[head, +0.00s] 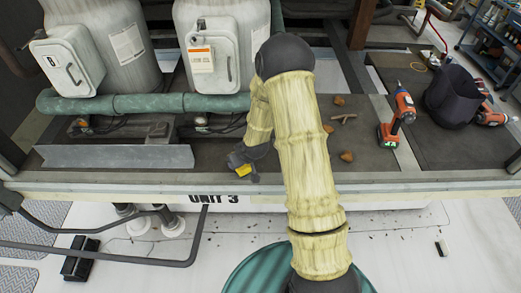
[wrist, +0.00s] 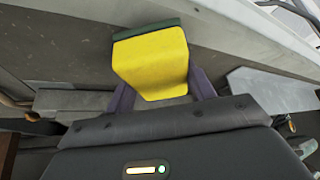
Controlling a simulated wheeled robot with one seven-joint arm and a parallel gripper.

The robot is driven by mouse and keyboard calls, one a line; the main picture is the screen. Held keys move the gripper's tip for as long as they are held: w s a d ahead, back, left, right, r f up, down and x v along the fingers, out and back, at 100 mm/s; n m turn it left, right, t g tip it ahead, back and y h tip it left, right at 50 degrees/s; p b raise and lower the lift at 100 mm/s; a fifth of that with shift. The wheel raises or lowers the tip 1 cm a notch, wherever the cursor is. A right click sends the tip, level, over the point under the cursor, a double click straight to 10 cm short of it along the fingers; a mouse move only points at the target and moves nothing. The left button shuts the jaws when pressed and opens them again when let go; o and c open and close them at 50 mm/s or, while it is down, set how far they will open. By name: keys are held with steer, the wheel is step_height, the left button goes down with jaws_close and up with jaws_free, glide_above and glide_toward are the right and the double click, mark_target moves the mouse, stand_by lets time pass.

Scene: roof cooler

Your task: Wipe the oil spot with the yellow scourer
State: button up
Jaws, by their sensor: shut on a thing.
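The yellow scourer (wrist: 152,65) has a dark green layer along its far edge. My gripper (wrist: 155,92) is shut on it, with a purple finger showing at each side in the wrist view. In the head view my gripper (head: 240,160) is low over the dark deck, left of my arm, with a small part of the yellow scourer (head: 243,170) showing near the deck's front edge. Whether the scourer touches the deck I cannot tell. I cannot make out the oil spot in either view; my arm and gripper cover part of the deck.
A metal angle strip (head: 115,156) lies to the left on the deck. Small brown debris (head: 346,156) lies right of my arm. An orange drill (head: 398,115) and a dark bag (head: 452,97) stand further right. Green pipe (head: 145,104) and white-boxed tanks stand behind.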

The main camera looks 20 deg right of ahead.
steer(key=r+p, duration=0.2)
steer(key=r, duration=0.1)
steer(key=shift+w+r, duration=0.2)
steer(key=shift+w, duration=0.2)
steer(key=shift+s+d+r+p, duration=0.15)
steer(key=shift+r+p, duration=0.2)
steer(key=shift+r, duration=0.2)
steer(key=shift+s+d+r+p, duration=0.1)
steer(key=shift+r+p, duration=0.2)
steer(key=shift+r, duration=0.2)
steer(key=shift+a+r, duration=0.25)
steer(key=shift+r, duration=0.05)
